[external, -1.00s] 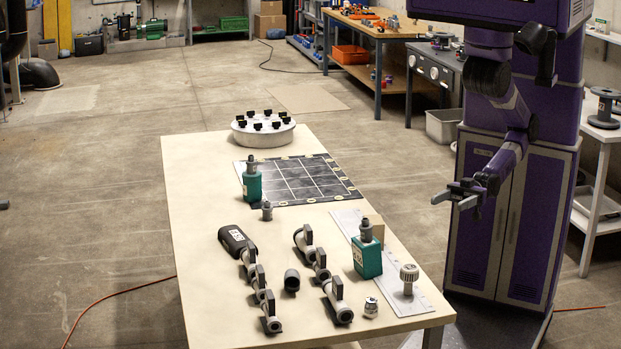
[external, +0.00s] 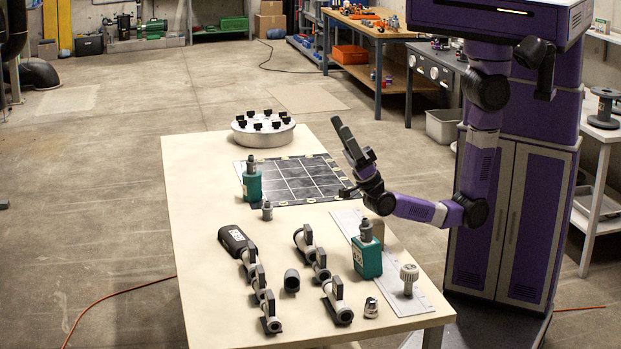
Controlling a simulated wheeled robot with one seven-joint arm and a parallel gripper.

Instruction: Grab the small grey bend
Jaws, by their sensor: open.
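The small grey bend (external: 291,281) is a short dark grey elbow standing on the table, between two rows of pipe pieces. Its open end faces up and toward the camera. My gripper (external: 344,162) is open and empty, raised over the right side of the table near the dark gridded mat. It is well above and beyond the bend, apart from it. Nothing covers the bend in this view.
A pipe assembly with a black end (external: 236,239) stands left of the bend, and another pipe assembly (external: 322,273) right of it. A green bottle (external: 367,257), a ribbed knob (external: 409,274) and a small metal fitting (external: 371,308) stand further right. The table's left side (external: 205,290) is clear.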

